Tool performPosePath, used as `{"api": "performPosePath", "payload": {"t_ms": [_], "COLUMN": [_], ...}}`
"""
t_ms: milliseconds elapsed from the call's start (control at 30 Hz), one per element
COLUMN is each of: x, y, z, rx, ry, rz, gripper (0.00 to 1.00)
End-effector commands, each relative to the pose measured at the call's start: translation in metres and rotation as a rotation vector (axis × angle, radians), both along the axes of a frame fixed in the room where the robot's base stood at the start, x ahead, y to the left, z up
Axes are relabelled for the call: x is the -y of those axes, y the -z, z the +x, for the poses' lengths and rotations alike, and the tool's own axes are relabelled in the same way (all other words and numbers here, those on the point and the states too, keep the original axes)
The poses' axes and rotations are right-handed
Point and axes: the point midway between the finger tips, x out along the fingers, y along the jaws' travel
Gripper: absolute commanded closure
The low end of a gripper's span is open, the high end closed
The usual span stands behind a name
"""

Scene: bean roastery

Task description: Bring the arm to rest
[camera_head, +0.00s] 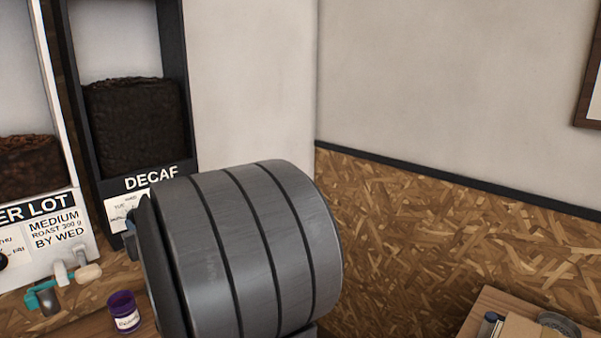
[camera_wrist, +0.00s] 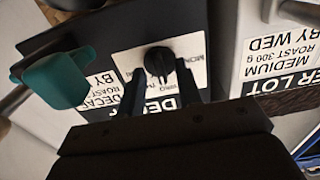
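In the wrist view my gripper (camera_wrist: 161,72) is open, its two dark fingers apart and nothing held. The fingers point at the DECAF dispenser's front panel, seen upside down. A small black knob (camera_wrist: 158,61) on a white label shows between the fingertips; I cannot tell whether they touch it. In the head view the black DECAF dispenser (camera_head: 176,60) holds dark beans at the left. A large grey ribbed cylinder (camera_head: 245,255), perhaps part of my arm, covers the lower middle and hides the gripper and the knob.
A white dispenser (camera_head: 50,262) of lighter beans stands left of the DECAF one. A teal-handled spout (camera_head: 45,293) projects below it; another teal handle (camera_wrist: 55,80) shows in the wrist view. A purple jar (camera_head: 123,311) stands below. Items lie on a wooden surface (camera_head: 487,303) at lower right.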

Motion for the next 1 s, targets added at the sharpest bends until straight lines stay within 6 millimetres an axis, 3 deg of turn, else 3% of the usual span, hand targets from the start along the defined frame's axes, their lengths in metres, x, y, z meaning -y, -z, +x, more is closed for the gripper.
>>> {"api": "performPosePath", "payload": {"t_ms": [367,1000], "x": [0.013,0.082], "y": [0.0,-0.001], "z": [-0.012,-0.081], "rx": [0.001,0.001], "ry": [0.001,0.002], "rz": [-0.001,0.0], "gripper": [0.68,0.68]}}
